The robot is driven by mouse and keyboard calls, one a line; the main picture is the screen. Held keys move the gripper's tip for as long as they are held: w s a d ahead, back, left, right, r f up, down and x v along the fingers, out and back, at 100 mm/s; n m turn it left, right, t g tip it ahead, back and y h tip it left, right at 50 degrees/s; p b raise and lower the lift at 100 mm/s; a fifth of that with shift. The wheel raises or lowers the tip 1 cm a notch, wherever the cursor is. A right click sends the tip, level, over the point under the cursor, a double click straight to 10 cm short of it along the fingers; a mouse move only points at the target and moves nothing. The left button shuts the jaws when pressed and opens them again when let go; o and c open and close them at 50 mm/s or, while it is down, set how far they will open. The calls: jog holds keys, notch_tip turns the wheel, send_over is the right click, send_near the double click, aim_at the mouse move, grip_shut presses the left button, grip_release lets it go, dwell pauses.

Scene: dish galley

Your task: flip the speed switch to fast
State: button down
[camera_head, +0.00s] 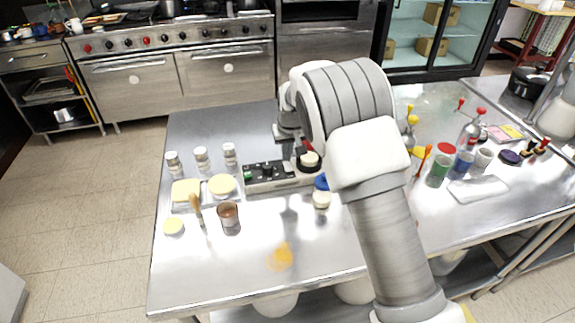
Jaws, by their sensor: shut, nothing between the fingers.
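A low control box with a dark top panel (265,171) stands on the steel table. Its top carries a green part at the left end, several small knobs or switches in the middle, and a red and cream round part (309,160) at the right. I cannot tell which one is the speed switch or how it is set. My gripper (289,155) is shut and empty, pointing down over the right half of the panel. Whether it touches the panel is unclear. My arm hides what lies right of and behind the box.
Several shakers (201,158) stand left of the box. A tray with pale yellow slabs (186,191), a brown cup (228,214) and a blue-lidded jar (321,193) stand near. Bottles and cups (440,165) crowd the right. The table's front left is mostly clear.

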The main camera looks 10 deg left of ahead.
aim_at(287, 163)
notch_tip(287, 163, up, 7)
jog(key=p, duration=0.3)
jog(key=shift+f+p, duration=0.2)
jog(key=shift+p, duration=0.1)
dwell(0.3)
jog(key=s+d+r+m+t, duration=0.1)
jog(key=s+d+r, duration=0.5)
jog(key=d+r, duration=0.3)
jog(key=s+d+r+m, duration=0.2)
jog(key=s+d+r, duration=0.4)
jog(key=d+r, duration=0.35)
jog(key=s+d+m, duration=0.1)
jog(key=s+d, duration=0.4)
jog(key=s, duration=0.7)
jog(key=s+d+m+t+h, duration=0.1)
jog(key=s+d, duration=0.5)
jog(key=s, duration=0.6)
jog(key=shift+s+r+t, duration=0.15)
jog(key=shift+r+t, duration=0.15)
jog(key=shift+r, duration=0.15)
jog(key=c, duration=1.5)
grip_release()
jog(key=shift+c, duration=0.2)
